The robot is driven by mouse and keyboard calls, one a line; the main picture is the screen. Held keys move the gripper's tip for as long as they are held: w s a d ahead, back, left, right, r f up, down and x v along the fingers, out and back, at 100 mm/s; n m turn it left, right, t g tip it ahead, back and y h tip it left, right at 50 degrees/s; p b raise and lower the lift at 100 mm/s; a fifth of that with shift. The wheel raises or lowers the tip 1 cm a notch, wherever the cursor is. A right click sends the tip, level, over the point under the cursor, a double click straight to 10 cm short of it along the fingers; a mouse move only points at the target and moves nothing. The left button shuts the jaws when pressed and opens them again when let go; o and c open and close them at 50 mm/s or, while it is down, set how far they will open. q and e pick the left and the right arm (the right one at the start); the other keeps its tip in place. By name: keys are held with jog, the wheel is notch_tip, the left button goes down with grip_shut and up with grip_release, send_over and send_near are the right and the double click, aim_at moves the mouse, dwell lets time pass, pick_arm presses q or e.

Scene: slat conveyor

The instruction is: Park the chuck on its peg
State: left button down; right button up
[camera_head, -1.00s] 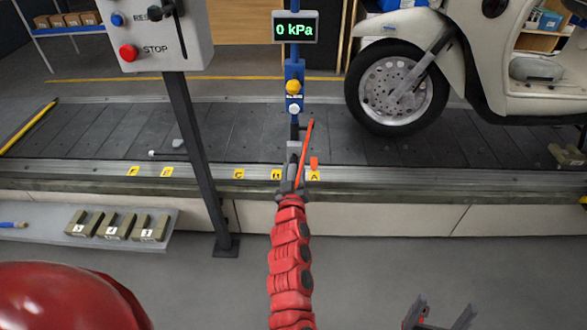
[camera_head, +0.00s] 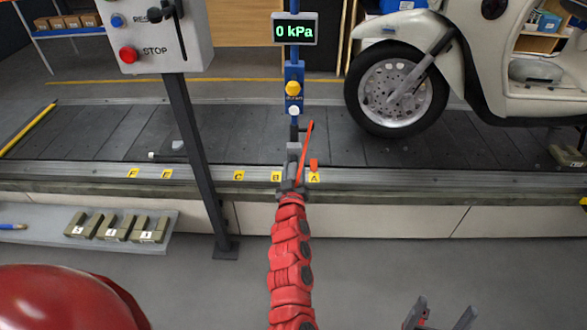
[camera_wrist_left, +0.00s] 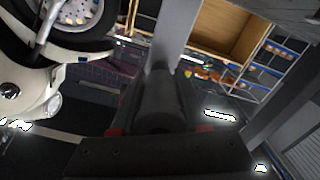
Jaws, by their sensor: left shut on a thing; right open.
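My left gripper (camera_head: 292,187) is at the near rail of the conveyor, at the foot of the blue post. In the left wrist view its red-padded fingers (camera_wrist_left: 158,128) are shut on a dark grey cylinder, which looks like the chuck (camera_wrist_left: 157,98). In the head view a grey block (camera_head: 293,156) shows just past the fingers, partly hidden. A thin orange-red strip (camera_head: 305,150) slants up beside it. I cannot clearly make out the peg; a dark stub (camera_head: 294,130) shows below the post's buttons. My right gripper (camera_head: 440,316) is open and empty at the bottom right.
A small orange piece (camera_head: 314,164) stands by label A on the rail. A scooter (camera_head: 480,70) stands on the conveyor (camera_head: 250,140) to the right. A control box (camera_head: 160,40) on a dark leg is left. A shelf (camera_head: 50,245) with several numbered blocks is at lower left.

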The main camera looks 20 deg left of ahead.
pick_arm(q)
jog(key=shift+w, duration=0.1)
jog(key=shift+c, duration=1.6)
grip_release()
